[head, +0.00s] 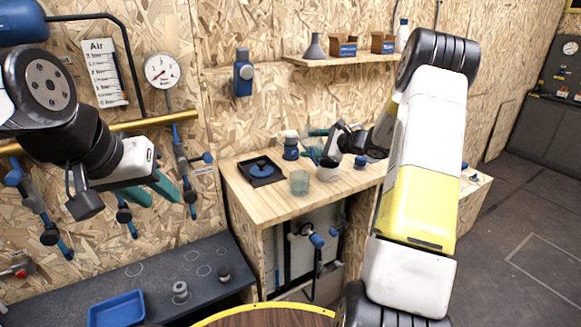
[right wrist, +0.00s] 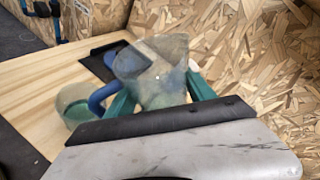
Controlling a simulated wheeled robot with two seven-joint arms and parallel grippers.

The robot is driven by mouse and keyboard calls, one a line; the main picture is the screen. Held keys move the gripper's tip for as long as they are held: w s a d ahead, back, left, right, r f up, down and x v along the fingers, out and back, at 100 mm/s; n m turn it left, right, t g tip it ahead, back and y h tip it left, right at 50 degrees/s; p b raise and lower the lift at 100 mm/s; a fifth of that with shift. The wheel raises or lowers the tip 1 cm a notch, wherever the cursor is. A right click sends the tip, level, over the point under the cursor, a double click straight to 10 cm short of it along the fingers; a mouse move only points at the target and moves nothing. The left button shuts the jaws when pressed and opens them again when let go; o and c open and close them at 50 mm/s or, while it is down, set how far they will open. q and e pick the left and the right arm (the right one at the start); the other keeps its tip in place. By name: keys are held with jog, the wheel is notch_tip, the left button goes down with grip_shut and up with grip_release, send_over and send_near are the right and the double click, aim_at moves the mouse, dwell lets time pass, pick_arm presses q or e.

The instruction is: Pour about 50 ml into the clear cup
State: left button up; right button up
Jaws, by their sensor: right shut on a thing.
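The clear cup (head: 299,182) stands upright on the wooden bench, near its front edge. It also shows at the left of the right wrist view (right wrist: 76,104), with a green tint low down; I cannot tell whether that is liquid. My right gripper (right wrist: 160,92) is shut on a translucent jug (right wrist: 158,68) with a blue handle (right wrist: 101,97). The jug is beside the cup, apart from it in the picture; its contents are unclear. In the head view my right arm partly hides that area. My left gripper (head: 160,190) is empty, its teal fingers apart, away from the bench.
A blue round piece on a black square tray (head: 250,180) lies left of the cup. A shelf (head: 340,60) with boxes hangs above. A blue tray (head: 116,309) lies on the dark lower bench. The bench front-left is clear.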

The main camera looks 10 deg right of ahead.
jog(key=m, duration=0.1)
jog(key=w+d+m+g, duration=0.1)
jog(key=shift+w+m+y+p, duration=0.15)
jog(key=shift+m+y+p, duration=0.15)
jog(key=shift+y+p, duration=0.1)
jog(key=shift+w+d+f+m+g+y+p, duration=0.25)
jog(key=shift+m+g+y, duration=0.2)
jog(key=shift+m, duration=0.25)
jog(key=shift+w+d+f+m+g+y+p, duration=0.1)
jog(key=shift+w+d+m+g+y, duration=0.2)
jog(key=shift+m+g, duration=0.35)
jog(key=shift+a, duration=0.1)
dwell(0.5)
